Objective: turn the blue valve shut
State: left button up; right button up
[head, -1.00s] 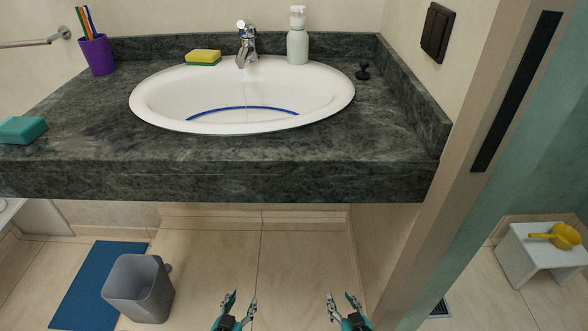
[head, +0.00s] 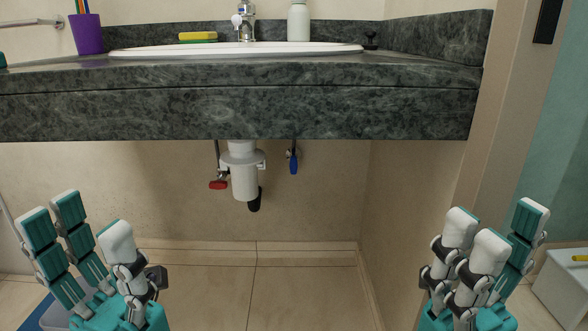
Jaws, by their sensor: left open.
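The blue valve (head: 293,164) is on a thin pipe under the counter, right of the white drain trap, with its handle hanging straight down, in line with the pipe. My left gripper (head: 88,225) is open and empty at the lower left, well away from the valve. My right gripper (head: 496,228) is at the lower right, its fingers spread and empty, also apart from the valve. Nothing covers the valve handle.
A red valve handle (head: 218,184) lies crosswise left of the white drain trap (head: 243,177). The stone counter's front edge (head: 240,112) hangs above them. A door frame (head: 505,120) stands at the right. The floor between my grippers is clear.

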aim_at(293, 160)
jog(key=l+u, duration=0.25)
jog(key=l, duration=0.4)
jog(key=l+u, duration=0.25)
jog(key=l, duration=0.4)
